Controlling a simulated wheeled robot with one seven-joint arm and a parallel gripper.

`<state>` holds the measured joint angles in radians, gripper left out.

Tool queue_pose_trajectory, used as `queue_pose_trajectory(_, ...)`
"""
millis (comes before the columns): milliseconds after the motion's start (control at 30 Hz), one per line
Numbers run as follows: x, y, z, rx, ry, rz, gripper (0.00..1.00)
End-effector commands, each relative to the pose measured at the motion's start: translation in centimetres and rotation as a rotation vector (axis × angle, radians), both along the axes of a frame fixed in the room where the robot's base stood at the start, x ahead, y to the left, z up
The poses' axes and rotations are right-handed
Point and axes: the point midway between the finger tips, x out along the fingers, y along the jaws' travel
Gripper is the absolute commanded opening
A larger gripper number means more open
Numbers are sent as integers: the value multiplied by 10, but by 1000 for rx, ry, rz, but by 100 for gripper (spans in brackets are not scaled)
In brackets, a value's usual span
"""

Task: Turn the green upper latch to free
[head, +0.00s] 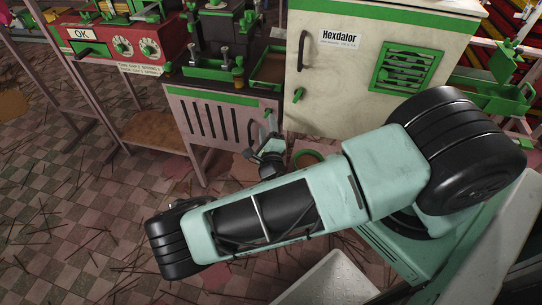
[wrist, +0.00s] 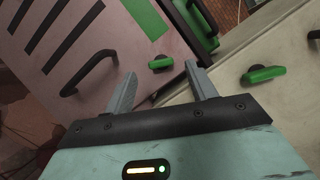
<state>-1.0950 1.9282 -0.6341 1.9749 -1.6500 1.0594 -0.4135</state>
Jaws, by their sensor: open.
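My gripper (wrist: 161,76) is open and empty, its two grey fingers pointing at the pink slotted panel. A green latch (wrist: 160,63) on this panel appears between the fingertips in the wrist view, slightly beyond them; I see no contact. A second green latch (wrist: 263,74) is on the cream cabinet, right of the right finger; it also shows in the head view (head: 298,95) below the cabinet's dark handle. I cannot tell for sure which latch is called upper. In the head view my gripper (head: 262,138) is in front of the pink panel's right side.
The pink panel (head: 205,122) has a black handle (wrist: 88,77) left of the fingers. The cream cabinet (head: 340,75) stands close on the right. A red machine (head: 125,40) is at the upper left. The tiled floor at left is mostly open, with scattered sticks.

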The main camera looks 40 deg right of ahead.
Motion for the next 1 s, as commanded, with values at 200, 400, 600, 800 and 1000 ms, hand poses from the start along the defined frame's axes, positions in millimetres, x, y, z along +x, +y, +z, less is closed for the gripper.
queue_pose_trajectory(200, -45, 29, -10, 1, 1, 3, 56)
queue_pose_trajectory(400, -81, 51, -17, 1, 2, 3, 56)
queue_pose_trajectory(600, -105, 65, -22, 0, 1, 3, 56)
queue_pose_trajectory(800, -113, 69, -23, 0, 1, 0, 56)
queue_pose_trajectory(1000, -113, 69, -23, 0, 0, 0, 56)
